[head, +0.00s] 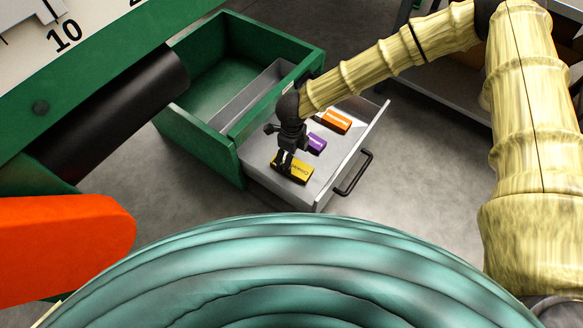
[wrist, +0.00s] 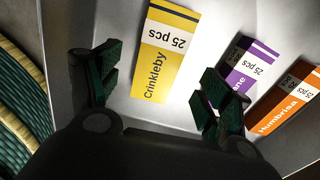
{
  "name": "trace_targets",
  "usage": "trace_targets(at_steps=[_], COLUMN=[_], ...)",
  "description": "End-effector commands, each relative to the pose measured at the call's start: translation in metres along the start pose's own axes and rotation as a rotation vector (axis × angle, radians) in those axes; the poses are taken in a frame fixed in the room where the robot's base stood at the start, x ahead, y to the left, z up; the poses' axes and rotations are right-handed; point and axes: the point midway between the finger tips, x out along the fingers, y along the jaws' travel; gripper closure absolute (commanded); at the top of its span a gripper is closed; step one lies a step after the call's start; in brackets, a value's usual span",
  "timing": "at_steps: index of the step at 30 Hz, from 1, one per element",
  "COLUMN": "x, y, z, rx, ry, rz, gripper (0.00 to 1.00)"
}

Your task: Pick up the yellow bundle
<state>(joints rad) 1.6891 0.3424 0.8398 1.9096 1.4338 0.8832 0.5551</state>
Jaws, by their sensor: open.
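The yellow bundle (head: 296,170) lies flat in the open grey drawer (head: 262,174), at its near left part in the head view. In the wrist view the yellow bundle (wrist: 165,52) shows the words "Crinkleby" and "25 pcs". My gripper (head: 286,166) is over the drawer at the yellow bundle, pointing down. In the wrist view my gripper (wrist: 158,82) has its two fingers apart, with the yellow bundle between and beyond them. Nothing is held. I cannot tell the exact height of the fingertips above the bundle.
A purple bundle (head: 316,142) and an orange bundle (head: 335,121) lie farther back in the drawer. The purple bundle (wrist: 242,70) is close to the right finger in the wrist view. The drawer has a black handle (head: 354,173) and slides from a green cabinet (head: 190,140).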

Motion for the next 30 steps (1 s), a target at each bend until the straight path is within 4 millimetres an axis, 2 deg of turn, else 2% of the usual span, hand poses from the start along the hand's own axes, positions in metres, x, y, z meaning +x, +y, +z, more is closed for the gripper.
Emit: trace_targets(at_steps=[12,22,23,30], x=[0.044,0.048,0.048,0.048], y=[0.000,0.000,0.000,0.000], z=[0.000,0.000,0.000,0.000], rx=[-0.001,-0.001,-0.001,-0.001], ry=[0.000,0.000,0.000,0.000], rz=[-0.001,-0.001,-0.001,-0.001], gripper=[0.21,0.21,0.23,0.67])
